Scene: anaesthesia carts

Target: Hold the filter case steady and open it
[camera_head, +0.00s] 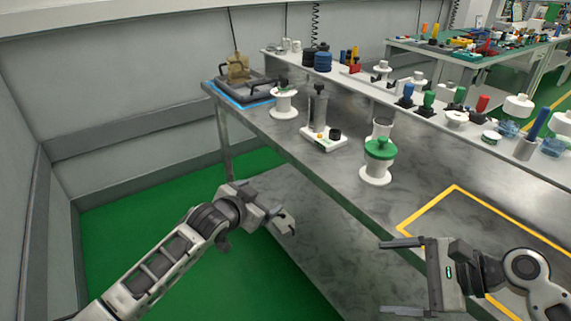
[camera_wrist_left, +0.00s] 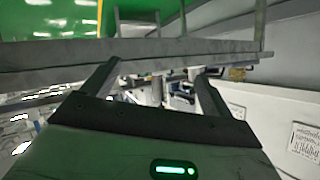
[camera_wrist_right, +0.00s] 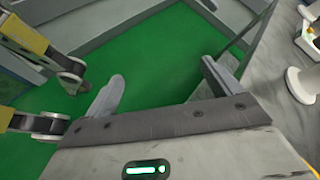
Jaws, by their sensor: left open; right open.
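No object is plainly recognisable as the filter case. A white flanged pot with a green lid (camera_head: 380,150) stands upright on the steel bench; I cannot tell whether it is the case. My left gripper (camera_head: 285,222) is open and empty, off the bench's front edge over the green floor. In the left wrist view its two fingers (camera_wrist_left: 158,82) are apart with nothing between. My right gripper (camera_head: 392,277) is open and empty near the bench's front edge, pointing left. In the right wrist view its fingers (camera_wrist_right: 162,85) are spread above green floor.
A yellow-outlined area (camera_head: 470,225) at right looks clear. A raised shelf behind holds several coloured parts.

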